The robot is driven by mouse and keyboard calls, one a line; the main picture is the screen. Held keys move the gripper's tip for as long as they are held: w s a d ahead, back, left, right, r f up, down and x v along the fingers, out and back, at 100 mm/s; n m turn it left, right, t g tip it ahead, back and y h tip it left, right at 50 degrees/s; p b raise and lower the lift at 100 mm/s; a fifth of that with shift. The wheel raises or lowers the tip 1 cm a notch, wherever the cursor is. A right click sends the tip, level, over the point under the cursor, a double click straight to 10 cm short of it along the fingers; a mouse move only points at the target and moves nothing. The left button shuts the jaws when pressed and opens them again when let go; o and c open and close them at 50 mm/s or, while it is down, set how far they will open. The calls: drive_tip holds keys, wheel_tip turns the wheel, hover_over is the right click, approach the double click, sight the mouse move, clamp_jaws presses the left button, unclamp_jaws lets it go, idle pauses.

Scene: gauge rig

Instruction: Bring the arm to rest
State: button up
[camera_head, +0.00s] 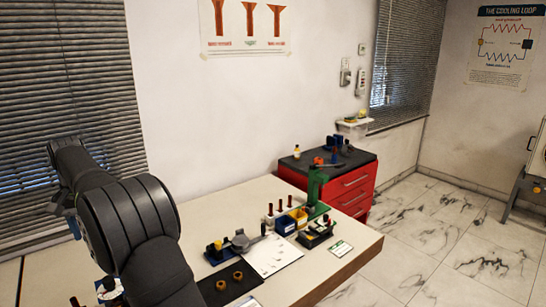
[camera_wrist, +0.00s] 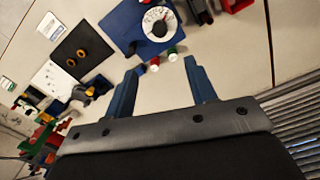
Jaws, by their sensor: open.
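My gripper (camera_wrist: 163,66) shows in the wrist view with its two blue fingers spread wide and nothing held between them. The fingers point over the pale bench (camera_wrist: 225,55), and their height above it is hard to tell. Small items with red and green caps (camera_wrist: 171,56) lie just beyond the gap between the fingertips. In the head view my dark arm rises at the left, and the gripper's jaws cannot be made out there.
A white dial (camera_wrist: 160,22) sits on a blue mat (camera_wrist: 122,25). A black mat (camera_head: 212,293) carries two orange rings (camera_head: 238,275), beside a white sheet (camera_head: 275,260). A green press (camera_head: 313,188) and small bins (camera_head: 287,224) stand farther right. A red drawer cabinet (camera_head: 352,193) stands behind.

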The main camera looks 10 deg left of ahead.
wheel_tip(320, 180, down, 17)
drive_tip(key=shift+r, duration=0.1)
idle(0.4)
wheel_tip(320, 180, up, 17)
wheel_tip(320, 180, down, 18)
drive_tip(key=shift+r, duration=0.25)
drive_tip(key=shift+r+n, duration=0.2)
drive_tip(key=shift+n, duration=0.7)
drive_tip(key=n, duration=1.2)
drive_tip(key=shift+n, duration=2.1)
